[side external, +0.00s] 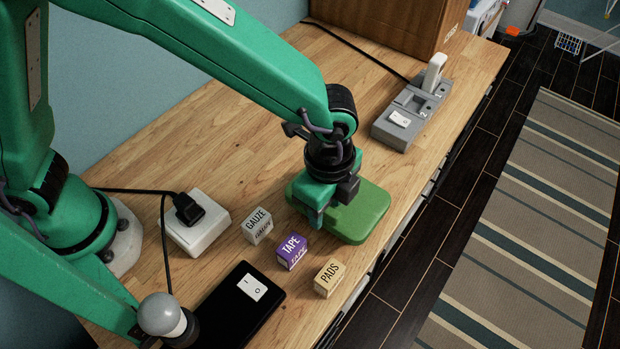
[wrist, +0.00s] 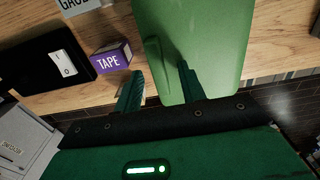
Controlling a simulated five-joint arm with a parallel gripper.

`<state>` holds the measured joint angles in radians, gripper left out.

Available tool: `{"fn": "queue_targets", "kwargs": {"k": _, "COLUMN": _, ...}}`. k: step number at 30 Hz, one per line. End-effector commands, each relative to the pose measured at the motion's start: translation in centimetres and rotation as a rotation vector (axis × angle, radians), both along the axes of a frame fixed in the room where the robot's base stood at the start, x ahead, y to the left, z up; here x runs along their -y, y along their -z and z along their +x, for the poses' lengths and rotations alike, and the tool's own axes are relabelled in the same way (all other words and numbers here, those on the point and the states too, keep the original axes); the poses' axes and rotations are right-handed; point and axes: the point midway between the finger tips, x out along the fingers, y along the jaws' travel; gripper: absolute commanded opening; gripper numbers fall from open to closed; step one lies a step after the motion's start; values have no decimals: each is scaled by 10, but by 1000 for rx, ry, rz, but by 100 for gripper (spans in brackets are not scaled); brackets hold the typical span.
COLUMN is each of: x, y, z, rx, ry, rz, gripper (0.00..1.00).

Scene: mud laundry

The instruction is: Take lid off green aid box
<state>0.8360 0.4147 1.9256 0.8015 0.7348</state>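The green aid box (side external: 362,218) lies on the wooden counter near its front edge. In the wrist view its flat green top (wrist: 208,40) fills the upper middle, with a raised ridge on it. I cannot make out a seam between lid and box. My gripper (side external: 322,215) points down over the left part of the box and hides some of it. In the wrist view my gripper (wrist: 160,70) has its two fingers apart, one on each side of the ridge, with gaps visible. Whether either finger touches the lid is unclear.
Gauze (side external: 257,226), tape (side external: 292,252) and pads (side external: 330,278) boxes stand left and in front. Bare counter lies behind.

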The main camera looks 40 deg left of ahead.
Motion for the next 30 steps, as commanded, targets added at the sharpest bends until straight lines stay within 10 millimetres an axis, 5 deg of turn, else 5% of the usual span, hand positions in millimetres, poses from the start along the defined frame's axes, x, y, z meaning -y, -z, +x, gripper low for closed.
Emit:
{"fn": "queue_targets", "kwargs": {"k": 5, "x": 0, "y": 0, "z": 0, "rx": 0, "ry": 0, "rz": 0, "gripper": 38}}
{"fn": "queue_targets", "kwargs": {"k": 11, "x": 0, "y": 0, "z": 0, "rx": 0, "ry": 0, "rz": 0, "gripper": 0}}
{"fn": "queue_targets", "kwargs": {"k": 23, "x": 0, "y": -3, "z": 0, "rx": 1, "ry": 0, "rz": -1, "gripper": 0}}
{"fn": "queue_targets", "kwargs": {"k": 30, "x": 1, "y": -20, "z": 1, "rx": 3, "ry": 0, "rz": -3, "gripper": 0}}
